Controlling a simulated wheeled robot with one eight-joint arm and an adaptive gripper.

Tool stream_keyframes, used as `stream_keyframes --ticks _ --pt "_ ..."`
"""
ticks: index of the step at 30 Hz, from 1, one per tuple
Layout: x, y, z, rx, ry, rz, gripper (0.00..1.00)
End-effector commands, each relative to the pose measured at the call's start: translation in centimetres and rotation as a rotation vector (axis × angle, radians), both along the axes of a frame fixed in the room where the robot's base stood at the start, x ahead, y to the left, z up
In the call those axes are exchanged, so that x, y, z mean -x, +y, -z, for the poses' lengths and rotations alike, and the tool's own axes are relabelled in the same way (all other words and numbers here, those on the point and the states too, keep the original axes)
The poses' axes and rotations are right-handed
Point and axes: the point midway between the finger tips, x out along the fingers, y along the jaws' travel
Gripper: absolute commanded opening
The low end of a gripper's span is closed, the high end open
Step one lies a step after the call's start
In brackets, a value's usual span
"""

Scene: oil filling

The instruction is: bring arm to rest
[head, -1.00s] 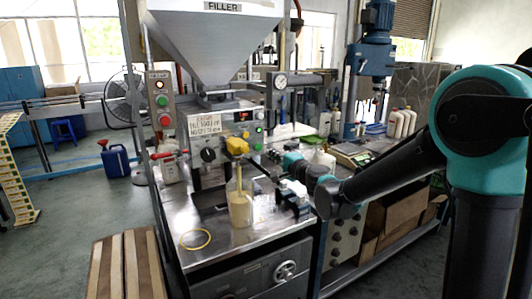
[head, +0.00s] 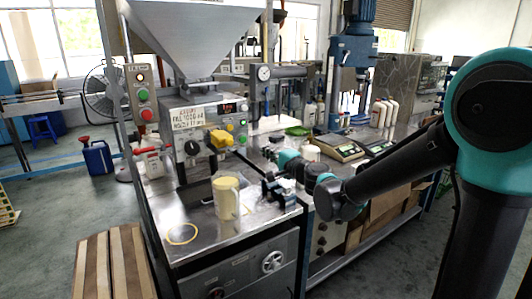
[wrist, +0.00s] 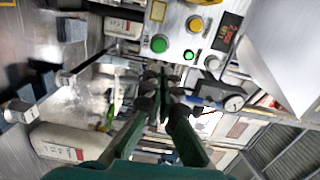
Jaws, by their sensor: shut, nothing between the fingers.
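My arm reaches in from the right in the head view, over the bench beside the filling machine. My gripper (wrist: 163,78) is shut and empty in the wrist view, with its fingertips together in front of the machine's control panel (wrist: 190,35). In the head view the gripper is small and dark, and its fingers are hard to make out. A container with pale yellow contents (head: 227,198) stands upright on the steel table (head: 200,245), under the yellow nozzle part (head: 221,138) and left of my gripper.
Scales (head: 338,146) and white bottles (head: 382,112) stand on the bench behind my arm. A wooden slatted surface (head: 112,265) is at front left.

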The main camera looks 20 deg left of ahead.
Motion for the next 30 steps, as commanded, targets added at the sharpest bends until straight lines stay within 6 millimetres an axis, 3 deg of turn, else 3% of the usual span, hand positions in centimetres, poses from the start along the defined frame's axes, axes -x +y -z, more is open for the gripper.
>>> stream_keyframes --ticks 5,8,11,17,24,30 --pt "0.2 -0.6 0.2 0.021 -0.014 -0.004 0.0" --pt "0.8 -2.9 1.0 0.109 -0.062 -0.018 0.0" --pt "2.1 -6.9 3.1 0.275 -0.125 -0.048 0.0" --pt "6.5 -17.2 10.8 0.707 -0.168 -0.123 0.0" --pt "12.9 -29.9 19.4 1.142 -0.044 -0.192 0.0" --pt "18.6 -38.8 24.0 1.403 0.123 -0.232 0.0"
